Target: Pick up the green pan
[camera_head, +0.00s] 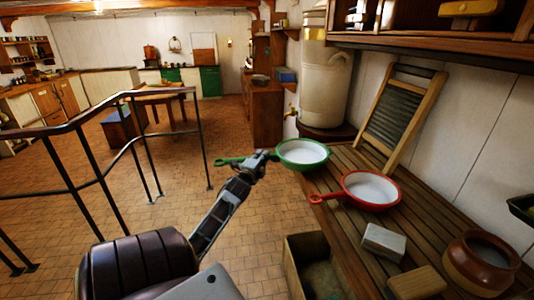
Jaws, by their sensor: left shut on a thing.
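The green pan (304,154) has a white inside and a green rim. It is at the far left edge of the slatted wooden counter (330,182), and its handle (230,161) points left past the counter's edge. My left gripper (264,157) is shut on the handle close to the pan's body. I cannot tell whether the pan touches the counter or is just above it. My right gripper is not in view.
A red pan (371,190) sits on the counter just right of the green pan. A washboard (399,117) leans on the wall behind. A large cream container (324,88) stands beyond. A pale block (384,242) and a brown pot (480,262) are nearer. A metal railing (95,121) is at left.

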